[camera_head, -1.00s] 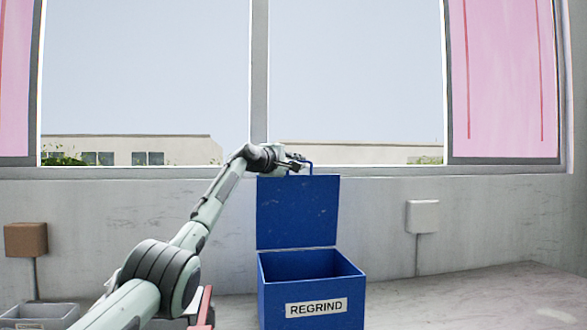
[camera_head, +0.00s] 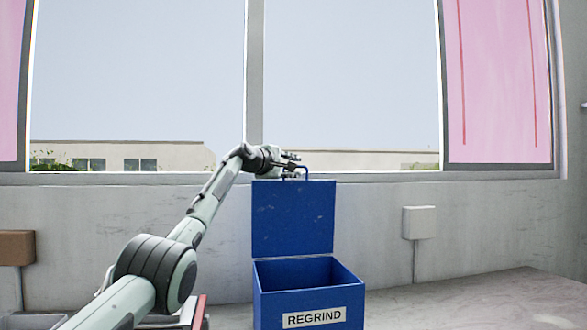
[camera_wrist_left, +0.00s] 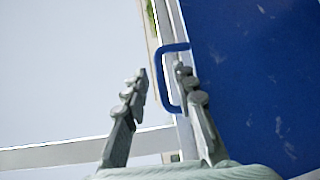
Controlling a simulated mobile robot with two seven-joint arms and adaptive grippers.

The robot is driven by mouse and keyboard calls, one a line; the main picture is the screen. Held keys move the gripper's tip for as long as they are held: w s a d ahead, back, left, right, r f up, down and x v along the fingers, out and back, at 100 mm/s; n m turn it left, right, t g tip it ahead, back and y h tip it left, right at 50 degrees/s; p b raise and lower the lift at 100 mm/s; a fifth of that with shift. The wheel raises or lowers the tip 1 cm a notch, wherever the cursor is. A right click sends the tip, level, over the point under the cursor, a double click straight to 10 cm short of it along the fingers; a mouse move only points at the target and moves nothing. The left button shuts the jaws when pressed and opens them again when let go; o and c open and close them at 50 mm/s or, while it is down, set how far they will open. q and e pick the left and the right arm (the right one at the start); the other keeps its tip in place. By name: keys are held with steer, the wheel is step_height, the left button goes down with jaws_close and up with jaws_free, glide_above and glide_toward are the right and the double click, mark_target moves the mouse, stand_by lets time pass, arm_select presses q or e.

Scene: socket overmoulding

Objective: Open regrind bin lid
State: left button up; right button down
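The lid's blue handle (camera_head: 307,172) is at the top edge of the lid. My left gripper (camera_head: 292,164) is at that handle. In the left wrist view, the fingers of the left gripper (camera_wrist_left: 160,78) are spread apart. The handle bar (camera_wrist_left: 161,80) lies between them, nearer the right finger, which reaches inside the loop. My right gripper is not in view.
A concrete wall with a large window (camera_head: 345,85) is behind the bin. A white wall box (camera_head: 419,222) is on the right and a brown box (camera_head: 16,247) at the left edge.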

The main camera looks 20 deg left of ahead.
arm_select(q)
steer(key=shift+f, duration=0.15)
steer(key=s+a+r, duration=0.1)
steer(key=s+a, duration=0.1)
steer(key=s, duration=0.9)
steer(key=shift+s, duration=0.4)
